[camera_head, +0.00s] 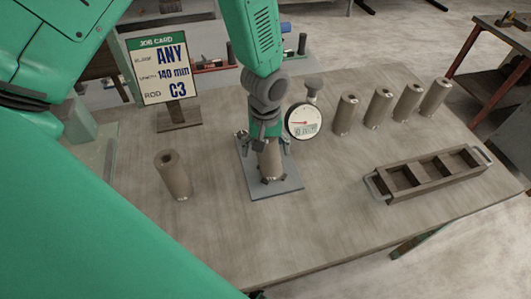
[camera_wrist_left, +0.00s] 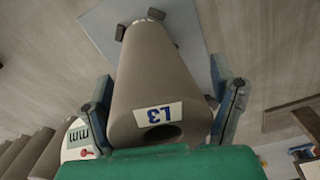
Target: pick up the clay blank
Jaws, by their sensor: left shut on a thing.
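A grey-brown clay blank (camera_head: 269,163) stands upright on a grey base plate (camera_head: 287,187) with small dark stops around its foot. My left gripper (camera_head: 266,143) comes down from above and is shut on its upper part. In the left wrist view, the blank (camera_wrist_left: 150,75) lies between the two fingers of my left gripper (camera_wrist_left: 162,100), with a hole in its end and a label (camera_wrist_left: 158,114) reading "L3". A separate hollow blank (camera_head: 173,176) stands to the left. My right gripper is not in view.
A dial gauge (camera_head: 303,121) stands just right of the gripper. Several blanks (camera_head: 378,107) stand in a row at the back right. A compartmented tray (camera_head: 428,174) lies at the right. A job card (camera_head: 160,67) reads "ANY", "140 mm", "C3". The front table is clear.

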